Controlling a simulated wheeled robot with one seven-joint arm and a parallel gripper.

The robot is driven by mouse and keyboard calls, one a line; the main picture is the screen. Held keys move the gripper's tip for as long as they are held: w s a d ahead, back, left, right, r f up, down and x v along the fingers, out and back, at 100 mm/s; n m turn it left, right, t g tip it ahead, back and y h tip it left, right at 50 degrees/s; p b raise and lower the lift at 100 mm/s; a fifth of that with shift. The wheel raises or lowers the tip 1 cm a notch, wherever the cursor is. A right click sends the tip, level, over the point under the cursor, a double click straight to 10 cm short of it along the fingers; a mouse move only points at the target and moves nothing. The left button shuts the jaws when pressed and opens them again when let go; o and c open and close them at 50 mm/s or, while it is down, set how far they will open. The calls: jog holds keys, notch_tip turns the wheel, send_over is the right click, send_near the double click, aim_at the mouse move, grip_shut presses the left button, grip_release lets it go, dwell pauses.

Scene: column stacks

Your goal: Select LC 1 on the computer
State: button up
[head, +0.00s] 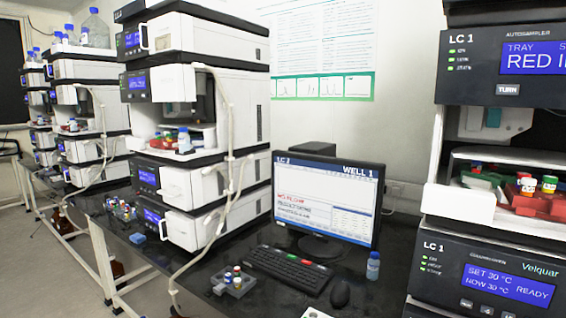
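The computer monitor (327,202) stands on the dark bench at the centre right. Below are a line of red text, too small to read surely, and a table. The black keyboard (287,270) lies in front of it, with a few green and red keys along its far edge. A dark mouse (340,294) lies right of the keyboard. The instrument stack at the right (500,262) is labelled LC 1 on its autosampler and lower module. My gripper is not in view.
A grey vial rack (232,284) sits left of the keyboard. A blue-capped bottle (373,266) stands right of the monitor. A red tray with vials (527,200) shows in the right stack. More stacks (200,120) line the left. The bench is narrow around the keyboard.

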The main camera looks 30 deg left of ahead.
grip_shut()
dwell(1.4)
